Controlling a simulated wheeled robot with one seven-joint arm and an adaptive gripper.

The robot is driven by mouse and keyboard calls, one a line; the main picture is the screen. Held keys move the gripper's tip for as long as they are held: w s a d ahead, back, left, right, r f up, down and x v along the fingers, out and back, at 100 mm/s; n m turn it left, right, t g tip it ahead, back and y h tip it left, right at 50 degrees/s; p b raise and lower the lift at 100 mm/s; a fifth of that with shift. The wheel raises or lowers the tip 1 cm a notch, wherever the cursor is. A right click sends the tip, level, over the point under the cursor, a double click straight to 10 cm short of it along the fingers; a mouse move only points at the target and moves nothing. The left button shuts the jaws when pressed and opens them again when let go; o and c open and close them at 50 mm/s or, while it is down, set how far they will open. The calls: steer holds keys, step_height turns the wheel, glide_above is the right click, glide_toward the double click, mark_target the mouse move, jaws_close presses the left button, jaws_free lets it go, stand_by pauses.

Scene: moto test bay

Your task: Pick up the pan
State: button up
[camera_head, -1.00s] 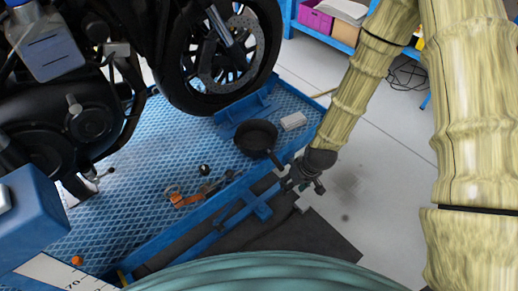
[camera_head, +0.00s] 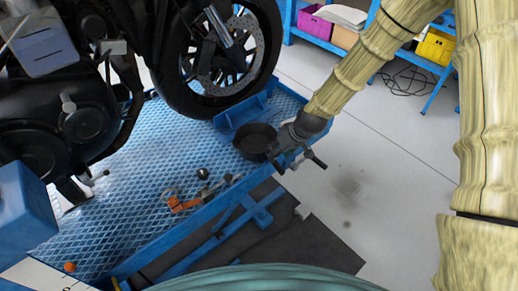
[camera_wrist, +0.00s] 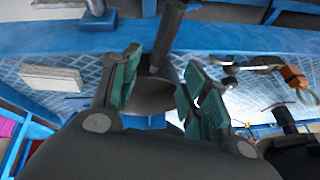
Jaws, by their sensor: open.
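The black pan (camera_head: 250,143) lies on the blue textured lift platform (camera_head: 130,185), near its right edge below the motorcycle's front wheel. My gripper (camera_head: 297,162) is at the pan's right side, over the platform edge, and covers the handle there. In the wrist view my gripper (camera_wrist: 163,62) is open, its green pads apart. The pan's dark handle (camera_wrist: 168,35) and part of its round body (camera_wrist: 152,97) show between the fingers. I cannot tell whether either finger touches the handle.
The motorcycle's front wheel (camera_head: 220,60) stands close behind the pan. An orange tool (camera_head: 180,203) and small dark parts lie left of my gripper. A pale block (camera_wrist: 52,78) lies nearby in the wrist view.

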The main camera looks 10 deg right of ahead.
mark_target(262, 154)
steer(key=shift+s+d+f+x, duration=0.1)
steer(key=shift+x, duration=0.7)
steer(key=shift+s+d+f+x, duration=0.1)
steer(key=shift+s+x, duration=0.05)
steer(key=shift+x, duration=0.65)
steer(key=shift+s+d+x, duration=0.1)
steer(key=shift+x, duration=0.7)
steer(key=shift+w+a+f, duration=0.15)
steer(key=shift+a+f, duration=0.05)
steer(key=shift+f, duration=0.2)
jaws_close()
